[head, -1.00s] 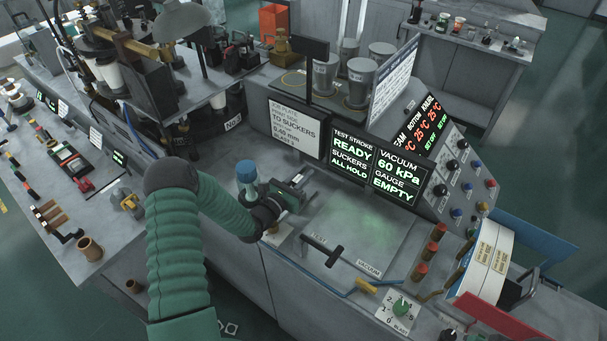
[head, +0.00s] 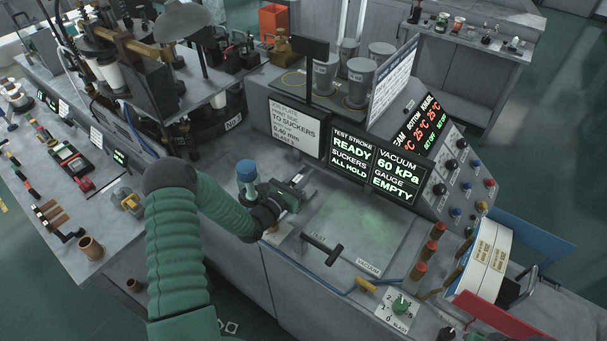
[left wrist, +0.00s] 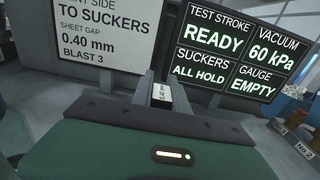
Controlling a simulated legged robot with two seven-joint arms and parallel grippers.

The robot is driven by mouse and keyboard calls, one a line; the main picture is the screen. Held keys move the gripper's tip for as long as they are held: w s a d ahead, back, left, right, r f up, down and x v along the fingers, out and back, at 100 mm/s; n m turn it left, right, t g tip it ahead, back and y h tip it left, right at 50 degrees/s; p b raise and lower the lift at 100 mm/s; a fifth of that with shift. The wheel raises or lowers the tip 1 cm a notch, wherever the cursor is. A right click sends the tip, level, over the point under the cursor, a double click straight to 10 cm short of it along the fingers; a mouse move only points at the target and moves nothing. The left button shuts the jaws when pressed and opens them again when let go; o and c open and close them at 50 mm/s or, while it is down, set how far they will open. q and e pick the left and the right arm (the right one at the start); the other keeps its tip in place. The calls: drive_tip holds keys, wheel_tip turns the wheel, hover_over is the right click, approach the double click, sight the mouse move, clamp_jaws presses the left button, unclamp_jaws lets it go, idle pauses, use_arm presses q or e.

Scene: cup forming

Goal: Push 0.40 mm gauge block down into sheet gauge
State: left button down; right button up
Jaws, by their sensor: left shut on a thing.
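My left gripper (head: 298,184) is at the left end of the bench plate, in front of the job-plate sign. In the left wrist view it is shut on a small block with a white label (left wrist: 162,93), taken to be the gauge block; the print is too small to read. In the head view the block is hidden by the gripper. I cannot make out the sheet gauge or whether the block touches it. The status screen (head: 376,167) reads READY, ALL HOLD, 60 kPa and GAUGE EMPTY. My right gripper is not in view.
The job sign (head: 296,128) reads 0.40 mm and, in the left wrist view (left wrist: 95,35), blast 3. A black T-handle (head: 334,254), a green dial (head: 400,304) and several red-topped posts (head: 430,249) stand along the front and right. The plate (head: 355,225) is bare.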

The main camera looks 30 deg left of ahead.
use_arm(q)
drive_tip(key=shift+f+b, duration=1.35)
drive_tip(key=shift+f, duration=0.6)
drive_tip(key=shift+r, duration=0.1)
drive_tip(key=shift+r+p, duration=1.6)
drive_tip(key=shift+r, duration=0.1)
idle(0.8)
drive_tip(key=shift+f+b, duration=1.05)
drive_tip(key=shift+f, duration=0.85)
drive_tip(key=c, duration=1.2)
unclamp_jaws()
drive_tip(key=shift+r, duration=0.1)
